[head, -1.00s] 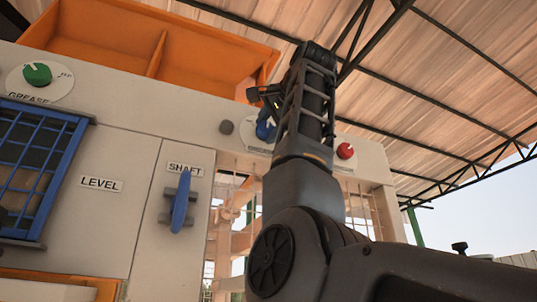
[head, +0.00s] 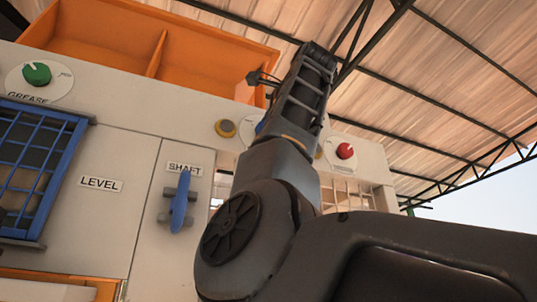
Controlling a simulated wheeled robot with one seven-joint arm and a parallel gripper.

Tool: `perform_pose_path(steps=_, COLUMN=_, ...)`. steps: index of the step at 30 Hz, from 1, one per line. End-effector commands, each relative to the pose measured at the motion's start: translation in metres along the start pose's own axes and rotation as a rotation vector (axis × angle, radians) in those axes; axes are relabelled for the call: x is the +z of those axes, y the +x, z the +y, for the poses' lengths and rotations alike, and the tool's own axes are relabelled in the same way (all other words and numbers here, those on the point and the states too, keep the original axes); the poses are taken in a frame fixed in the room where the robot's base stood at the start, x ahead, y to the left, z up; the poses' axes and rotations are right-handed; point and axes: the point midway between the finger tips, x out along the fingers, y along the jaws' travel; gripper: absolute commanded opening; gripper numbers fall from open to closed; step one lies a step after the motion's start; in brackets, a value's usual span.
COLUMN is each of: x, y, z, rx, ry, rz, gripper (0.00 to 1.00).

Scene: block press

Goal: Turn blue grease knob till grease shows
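A blue knob (head: 260,126) on the upper front panel shows only as a sliver; my arm hides most of it and any label there. A green knob (head: 37,73) sits on a round white dial at the upper left, with the word GREASE printed on the dial. My gripper (head: 261,79) is a small dark shape at the arm's upper end, above the blue knob and in front of the orange hopper. It looks apart from the knob. Its fingers are too small and partly hidden to show their opening, and I see nothing held.
A blue SHAFT handle (head: 181,202) and a blue barred window (head: 35,170) lie left. The orange hopper (head: 110,45) tops the machine.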

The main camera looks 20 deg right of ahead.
Motion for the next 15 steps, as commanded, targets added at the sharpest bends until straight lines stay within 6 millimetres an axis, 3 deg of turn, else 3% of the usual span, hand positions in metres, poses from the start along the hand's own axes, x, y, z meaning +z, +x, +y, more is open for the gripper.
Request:
perform_pose_path(steps=11, x=-0.0022, y=-0.0003, z=0.0013, rx=0.003, ry=0.005, rz=0.004, gripper=0.2)
perform_pose_path(steps=12, x=-0.0022, y=-0.0003, z=0.0013, rx=0.003, ry=0.005, rz=0.004, gripper=0.54)
perform_pose_path(steps=15, x=-0.0019, y=-0.0002, z=0.0012, rx=0.002, ry=0.004, rz=0.003, gripper=0.63)
